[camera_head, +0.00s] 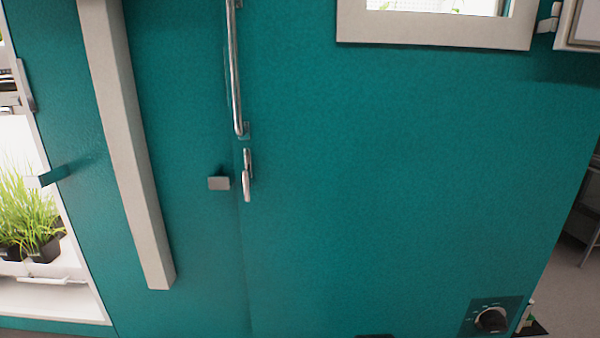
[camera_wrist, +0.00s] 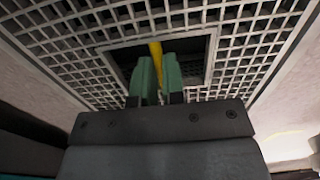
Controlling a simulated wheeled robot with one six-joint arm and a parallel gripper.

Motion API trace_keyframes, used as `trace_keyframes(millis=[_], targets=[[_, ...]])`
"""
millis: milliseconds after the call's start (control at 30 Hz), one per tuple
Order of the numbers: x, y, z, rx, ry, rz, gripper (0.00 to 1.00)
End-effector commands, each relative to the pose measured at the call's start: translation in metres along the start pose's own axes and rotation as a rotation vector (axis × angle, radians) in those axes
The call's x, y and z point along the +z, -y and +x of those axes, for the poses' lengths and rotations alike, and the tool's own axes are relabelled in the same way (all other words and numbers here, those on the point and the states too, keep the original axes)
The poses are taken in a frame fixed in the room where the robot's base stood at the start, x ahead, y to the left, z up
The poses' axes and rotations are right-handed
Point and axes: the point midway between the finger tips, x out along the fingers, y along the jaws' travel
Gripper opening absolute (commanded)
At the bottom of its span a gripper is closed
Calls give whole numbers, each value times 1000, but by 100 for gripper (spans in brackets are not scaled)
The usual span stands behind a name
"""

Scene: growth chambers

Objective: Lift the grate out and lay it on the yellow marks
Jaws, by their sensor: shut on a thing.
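The pale lattice grate (camera_wrist: 62,45) fills the upper part of the wrist view. A dark rectangular opening with a pale rim sits in its middle. A yellow bar (camera_wrist: 156,54) crosses this opening. My gripper (camera_wrist: 160,72) has green fingers that reach into the opening and are shut on the yellow bar, one finger on each side. Whether the grate is raised from its seat cannot be told. The head view shows neither the grate nor my gripper. No yellow marks are seen in either view.
The head view faces a teal chamber wall with a door handle (camera_head: 236,70), a latch (camera_head: 247,178) and a dial (camera_head: 491,319). Potted grass (camera_head: 28,210) stands in a lit chamber at left. Pale surfaces flank the grate in the wrist view.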

Motion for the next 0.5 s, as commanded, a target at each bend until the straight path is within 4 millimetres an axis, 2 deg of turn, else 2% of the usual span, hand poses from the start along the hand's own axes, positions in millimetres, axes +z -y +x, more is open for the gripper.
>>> trace_keyframes(millis=[500], targets=[[0, -1, -28, 2, 0, 0, 0]])
